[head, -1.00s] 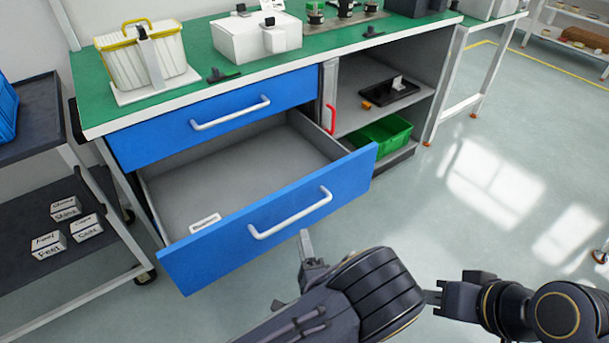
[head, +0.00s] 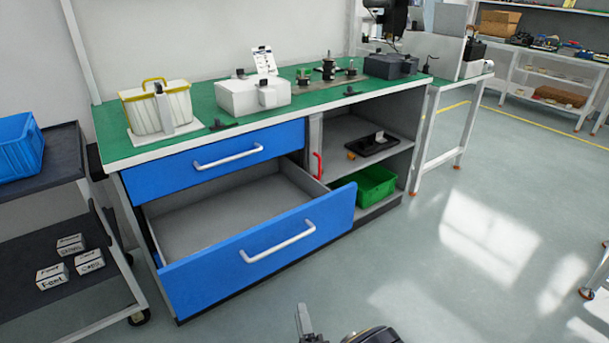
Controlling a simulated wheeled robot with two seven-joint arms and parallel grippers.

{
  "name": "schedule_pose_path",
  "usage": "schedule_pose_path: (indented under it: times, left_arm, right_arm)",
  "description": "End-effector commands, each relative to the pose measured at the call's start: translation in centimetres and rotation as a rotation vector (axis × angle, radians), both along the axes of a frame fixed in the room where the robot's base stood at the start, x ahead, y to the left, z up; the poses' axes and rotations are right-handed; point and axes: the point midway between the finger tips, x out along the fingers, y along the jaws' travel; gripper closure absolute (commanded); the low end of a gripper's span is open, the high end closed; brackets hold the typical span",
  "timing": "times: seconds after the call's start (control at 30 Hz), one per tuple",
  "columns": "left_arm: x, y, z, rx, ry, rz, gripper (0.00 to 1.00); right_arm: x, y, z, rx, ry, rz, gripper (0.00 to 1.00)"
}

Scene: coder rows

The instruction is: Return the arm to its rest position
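The blue upper drawer (head: 150,187) is shut.
The green workbench (head: 190,120) carries a yellow-rimmed bin (head: 140,112) and a white box (head: 240,97). A green crate (head: 372,186) sits in the open cabinet. A dark cart (head: 62,163) with small labelled boxes stands at left. The floor at right is mostly clear.

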Motion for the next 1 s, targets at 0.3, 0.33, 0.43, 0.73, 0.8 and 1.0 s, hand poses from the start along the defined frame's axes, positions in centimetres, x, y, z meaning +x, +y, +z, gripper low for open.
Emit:
schedule_pose_path:
  times: [0.3, 0.33, 0.43, 0.73, 0.8, 1.0]
  left_arm:
    - [0.5, 3.6, 1.9, -0.041, 0.050, 0.183, 0.66]
    - [0.5, 4.0, 2.1, -0.047, 0.056, 0.204, 0.66]
    - [0.5, 5.8, 2.8, -0.067, 0.086, 0.287, 0.66]
    - [-1.3, 13.7, 5.2, -0.204, 0.267, 0.653, 0.66]
    - [-2.5, 16.2, 5.7, -0.266, 0.346, 0.768, 0.66]
    - [-8.3, 22.4, 6.7, -0.557, 0.651, 1.075, 0.66]
  right_arm:
    - [0.0, 0.0, 0.0, 0.000, 0.000, 0.000, 0.71]
    - [0.0, 0.0, 0.0, 0.000, 0.000, 0.000, 0.71]
    - [0.0, 0.0, 0.0, 0.000, 0.000, 0.000, 0.71]
    - [0.0, 0.0, 0.0, 0.000, 0.000, 0.000, 0.71]
    - [0.0, 0.0, 0.0, 0.000, 0.000, 0.000, 0.71]
    - [0.0, 0.0, 0.0, 0.000, 0.000, 0.000, 0.71]
